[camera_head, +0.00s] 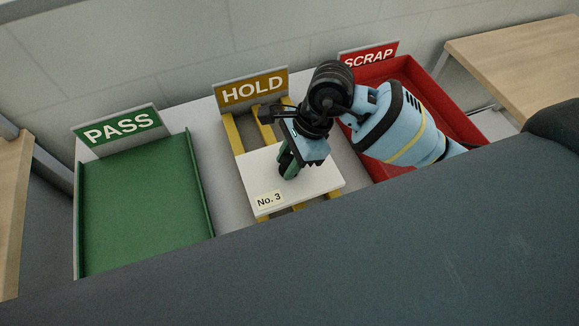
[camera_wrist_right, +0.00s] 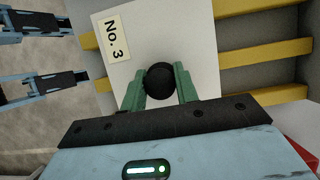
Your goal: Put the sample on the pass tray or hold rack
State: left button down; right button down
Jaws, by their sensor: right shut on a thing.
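The sample is a flat white plate (camera_head: 315,185) with a "No. 3" label and a round black knob, which shows in the right wrist view (camera_wrist_right: 160,82). My right gripper (camera_head: 289,170) has its green fingers shut on the knob from above. The plate is level over the yellow slats of the hold rack (camera_head: 233,133); I cannot tell whether it rests on them. The green pass tray (camera_head: 140,200) is empty at the left. My left gripper (camera_wrist_right: 78,52) shows at the left edge of the right wrist view, its two fingers apart with nothing between them.
A red scrap bin (camera_head: 447,100) stands at the right, partly behind my right arm. Upright PASS (camera_head: 118,128), HOLD (camera_head: 252,89) and SCRAP (camera_head: 369,56) signs stand at the back. Wooden tables are at the far left (camera_head: 12,200) and right (camera_head: 520,60).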

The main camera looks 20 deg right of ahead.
jog(key=shift+f, duration=0.25)
notch_tip(320, 180, down, 3)
jog(key=shift+r, duration=0.1)
jog(key=shift+f, duration=0.2)
jog(key=c, duration=1.1)
grip_release()
jog(key=shift+o, duration=0.2)
jog(key=shift+r, duration=0.2)
jog(key=v, duration=1.2)
jog(key=shift+f, duration=0.15)
